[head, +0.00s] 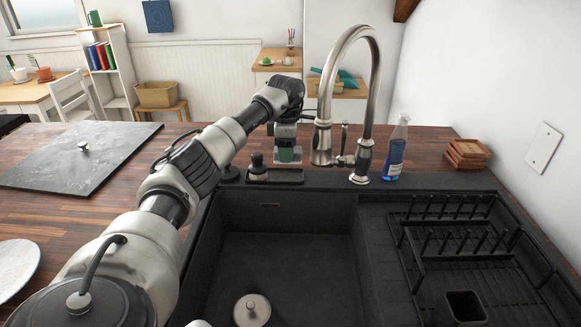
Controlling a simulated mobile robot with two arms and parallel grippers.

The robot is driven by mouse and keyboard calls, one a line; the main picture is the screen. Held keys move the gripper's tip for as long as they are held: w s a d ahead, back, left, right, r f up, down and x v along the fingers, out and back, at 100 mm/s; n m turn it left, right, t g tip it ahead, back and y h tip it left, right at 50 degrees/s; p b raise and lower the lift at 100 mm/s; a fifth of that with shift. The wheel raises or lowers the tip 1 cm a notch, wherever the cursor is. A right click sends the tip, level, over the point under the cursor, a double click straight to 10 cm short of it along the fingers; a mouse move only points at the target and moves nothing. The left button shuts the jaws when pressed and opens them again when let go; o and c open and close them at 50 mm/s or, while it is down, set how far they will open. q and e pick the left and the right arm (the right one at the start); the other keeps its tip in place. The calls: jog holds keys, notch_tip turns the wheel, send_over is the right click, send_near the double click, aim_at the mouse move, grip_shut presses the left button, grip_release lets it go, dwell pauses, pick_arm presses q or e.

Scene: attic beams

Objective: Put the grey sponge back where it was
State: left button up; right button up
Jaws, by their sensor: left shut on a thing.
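My left gripper (286,141) reaches over the back of the sink, left of the tap. It points down and is shut on a small block with a dark green-grey face (286,154), which seems to be the grey sponge. The gripper hides most of it. The block is right above the dark sink caddy (274,177) on the back rim; I cannot tell whether it touches the caddy. A dark-handled brush (257,162) stands at the caddy's left end. My right gripper is not in view.
The tall metal tap (373,100) stands close right of the gripper. A blue soap bottle (394,150) and stacked wooden coasters (467,153) are further right. A dish rack (455,240) fills the right side.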

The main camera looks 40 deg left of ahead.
aim_at(286, 176)
pick_arm(q)
jog(key=shift+s+f, duration=0.3)
jog(key=shift+f, duration=0.45)
jog(key=f, duration=0.3)
jog(key=shift+w+d+f, duration=0.1)
jog(key=shift+w+f, duration=0.05)
jog(key=shift+w, duration=0.1)
jog(key=shift+f, duration=0.3)
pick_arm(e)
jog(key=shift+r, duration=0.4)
pick_arm(q)
jog(key=shift+f, duration=0.2)
jog(key=o, duration=0.9)
jog(key=shift+c, duration=0.2)
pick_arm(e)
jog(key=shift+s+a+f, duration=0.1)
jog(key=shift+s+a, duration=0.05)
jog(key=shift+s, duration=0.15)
pick_arm(q)
jog(key=shift+r, duration=0.1)
